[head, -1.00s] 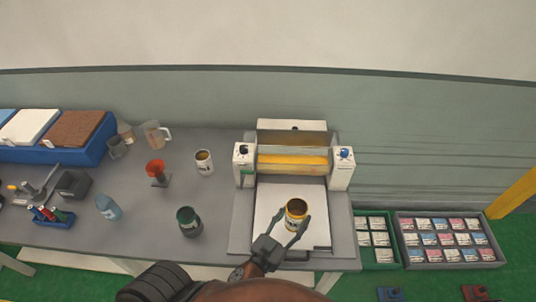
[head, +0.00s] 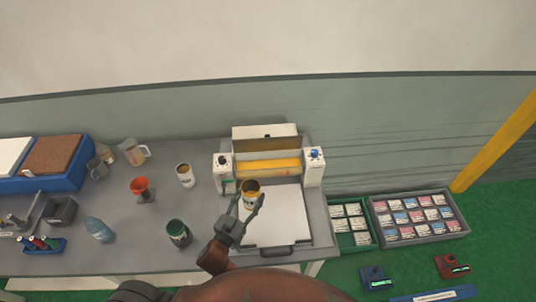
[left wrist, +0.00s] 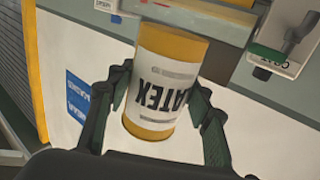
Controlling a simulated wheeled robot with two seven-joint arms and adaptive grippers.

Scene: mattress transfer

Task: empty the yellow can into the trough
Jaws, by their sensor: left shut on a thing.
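The yellow can (head: 250,199), with a white label, is in the head view with its open, dark top facing up. My left gripper (head: 251,203) is shut on its sides. It holds the can over the left part of the machine's white bed, in front of the yellow roller area. In the left wrist view the can (left wrist: 166,84) sits between both fingers, its lettering inverted. The trough seems to be the tan recess (head: 266,145) behind the yellow strip (head: 268,167); its inside is hard to make out. My right gripper is not in view.
White end posts (head: 223,173) and (head: 314,167) flank the machine. Trays of small boxes (head: 417,216) are at right.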

